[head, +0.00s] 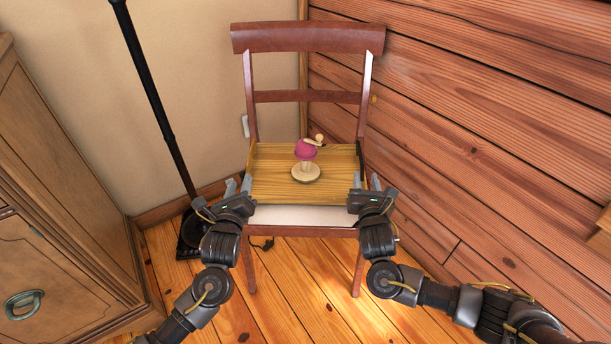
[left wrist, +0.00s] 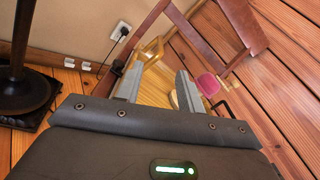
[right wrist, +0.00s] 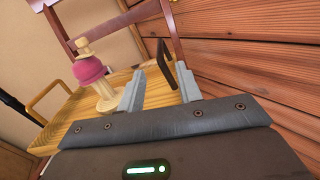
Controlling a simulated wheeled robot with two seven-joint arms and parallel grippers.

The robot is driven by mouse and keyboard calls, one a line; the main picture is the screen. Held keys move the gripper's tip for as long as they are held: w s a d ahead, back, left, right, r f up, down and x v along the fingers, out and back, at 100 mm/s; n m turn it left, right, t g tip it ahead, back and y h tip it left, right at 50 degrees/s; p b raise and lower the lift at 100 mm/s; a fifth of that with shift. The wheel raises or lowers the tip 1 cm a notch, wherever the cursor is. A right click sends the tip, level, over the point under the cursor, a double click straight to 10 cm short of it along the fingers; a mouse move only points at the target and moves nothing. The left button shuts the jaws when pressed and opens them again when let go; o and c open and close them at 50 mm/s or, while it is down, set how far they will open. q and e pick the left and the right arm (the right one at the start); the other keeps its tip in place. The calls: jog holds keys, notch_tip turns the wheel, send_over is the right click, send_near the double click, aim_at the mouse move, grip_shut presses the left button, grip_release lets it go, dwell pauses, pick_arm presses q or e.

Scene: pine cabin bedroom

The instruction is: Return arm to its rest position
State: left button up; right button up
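My left gripper (head: 238,186) is at the left front of the chair seat, its two fingers apart with nothing between them; the fingers also show in the left wrist view (left wrist: 158,88). My right gripper (head: 366,182) is at the right front of the seat, also open and empty; its fingers show in the right wrist view (right wrist: 160,90). Both arms reach forward from the bottom of the head view. A wooden tray (head: 265,185) lies on the chair. On it stands a pink-topped wooden grinder (head: 306,151) with a round base and a crank handle, apart from both grippers.
The dark wooden chair (head: 308,38) stands in the corner between a beige wall and a plank wall (head: 480,110). A black lamp pole (head: 150,90) with a dark base stands left. A wooden cabinet (head: 60,230) is at far left. Floor (head: 300,290) is open between my arms.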

jog(key=shift+s, duration=0.7)
